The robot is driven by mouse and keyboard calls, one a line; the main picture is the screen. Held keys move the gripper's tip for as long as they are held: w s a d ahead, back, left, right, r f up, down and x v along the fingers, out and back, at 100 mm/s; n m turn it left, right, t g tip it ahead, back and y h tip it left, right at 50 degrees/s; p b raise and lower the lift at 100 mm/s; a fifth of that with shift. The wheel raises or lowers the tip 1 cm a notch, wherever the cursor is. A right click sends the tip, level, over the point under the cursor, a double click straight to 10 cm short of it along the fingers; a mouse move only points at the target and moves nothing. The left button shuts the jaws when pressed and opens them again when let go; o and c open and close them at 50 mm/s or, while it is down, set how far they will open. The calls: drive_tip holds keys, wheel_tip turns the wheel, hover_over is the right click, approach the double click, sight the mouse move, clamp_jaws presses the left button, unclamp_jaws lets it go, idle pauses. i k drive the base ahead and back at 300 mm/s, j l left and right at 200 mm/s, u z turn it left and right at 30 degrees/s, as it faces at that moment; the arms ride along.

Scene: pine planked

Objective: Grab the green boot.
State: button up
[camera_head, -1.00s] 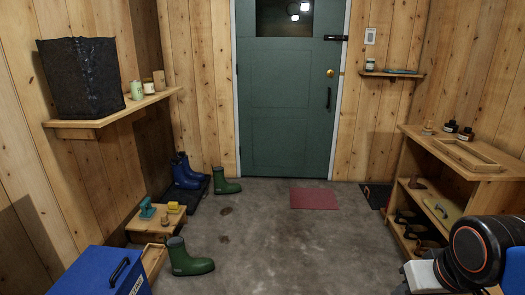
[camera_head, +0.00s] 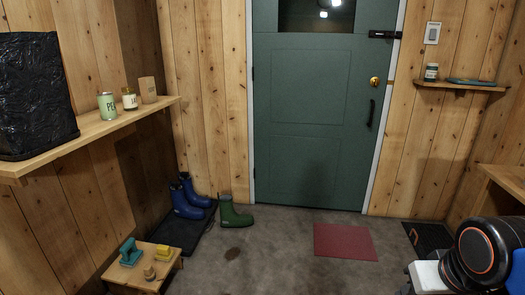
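A green boot (camera_head: 235,213) stands upright on the grey floor near the door, with its toe to the right. It is just right of a pair of blue boots (camera_head: 190,197) on a dark mat. No second green boot shows in this view now. Part of my arm shows at the lower right, but I cannot make out my gripper's fingers, so my gripper is not in view.
A low wooden bench (camera_head: 148,270) with brushes and small items stands at the lower left. A red mat (camera_head: 344,242) lies before the green door (camera_head: 315,120). A wall shelf (camera_head: 95,130) juts out at left. The floor (camera_head: 275,262) between is clear.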

sight(230, 219)
drive_tip(key=i+u, duration=0.4)
drive_tip(key=i, duration=0.2)
drive_tip(key=i+l+u, duration=0.4)
drive_tip(key=i, duration=0.15)
drive_tip(key=i+l+u, duration=0.3)
drive_tip(key=i+l, duration=0.2)
drive_tip(key=i, duration=0.15)
drive_tip(key=i+l+u, duration=0.2)
drive_tip(key=i, duration=0.25)
drive_tip(key=i+l+u, duration=0.25)
drive_tip(key=i, duration=0.15)
